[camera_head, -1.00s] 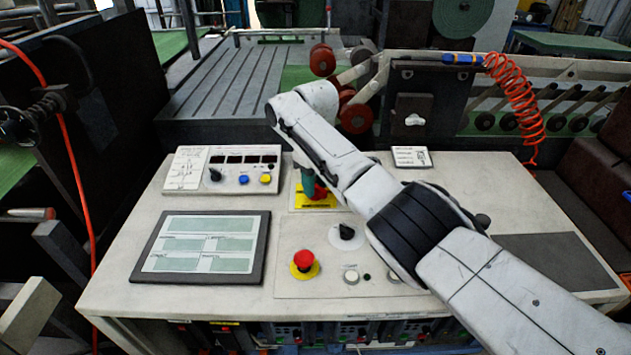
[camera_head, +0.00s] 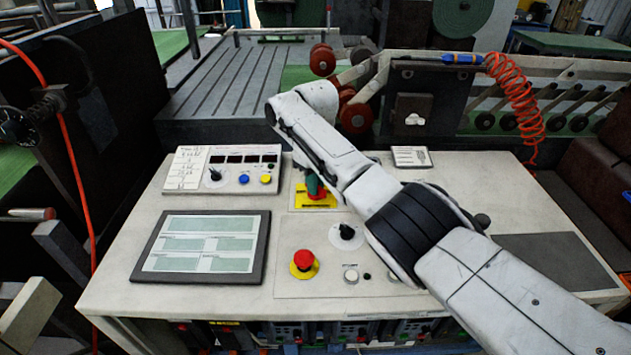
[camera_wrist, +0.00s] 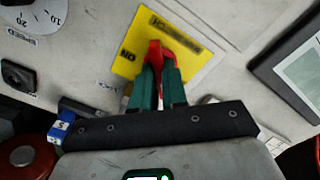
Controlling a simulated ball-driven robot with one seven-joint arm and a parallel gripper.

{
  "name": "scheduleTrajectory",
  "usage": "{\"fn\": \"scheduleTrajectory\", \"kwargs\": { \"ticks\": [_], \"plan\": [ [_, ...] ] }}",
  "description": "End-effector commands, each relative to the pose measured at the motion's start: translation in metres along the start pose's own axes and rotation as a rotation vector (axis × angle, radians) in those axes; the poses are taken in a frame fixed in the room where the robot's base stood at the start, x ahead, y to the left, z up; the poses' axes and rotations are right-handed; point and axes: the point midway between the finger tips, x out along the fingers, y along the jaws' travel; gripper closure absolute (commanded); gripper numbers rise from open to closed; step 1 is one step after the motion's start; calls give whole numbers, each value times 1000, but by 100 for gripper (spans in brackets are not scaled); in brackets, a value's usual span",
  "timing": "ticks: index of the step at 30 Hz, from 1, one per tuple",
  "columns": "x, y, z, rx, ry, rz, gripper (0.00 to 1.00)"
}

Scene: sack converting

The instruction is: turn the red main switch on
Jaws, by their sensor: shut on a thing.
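The red main switch (camera_wrist: 155,54) sits on a yellow plate (camera_wrist: 202,58) on the console top. Its red handle shows between and just beyond the green fingertips of my gripper (camera_wrist: 160,72) in the wrist view. The gripper is shut on the handle. An "ON" label shows on the plate beside the handle, on the left in the wrist view. In the head view the yellow plate (camera_head: 327,204) lies at the console's middle, and my gripper (camera_head: 314,186) comes down over it. My arm and fingers hide much of the switch, so its exact angle is hard to tell.
A red emergency button (camera_head: 303,260) and a black selector knob (camera_head: 346,232) stand in front of the switch. A panel with blue and yellow buttons (camera_head: 222,168) is to the left. A flat screen (camera_head: 200,247) lies front left. The console's right side has a dark flat area (camera_head: 553,262).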

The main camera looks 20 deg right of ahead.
Motion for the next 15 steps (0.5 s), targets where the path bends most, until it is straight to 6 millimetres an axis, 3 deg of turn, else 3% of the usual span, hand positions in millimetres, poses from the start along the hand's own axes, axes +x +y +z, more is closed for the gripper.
{"fn": "scheduleTrajectory", "kwargs": {
  "ticks": [15],
  "plan": [
    [-1,-1,-1,398,1,-1,100]
  ]
}}
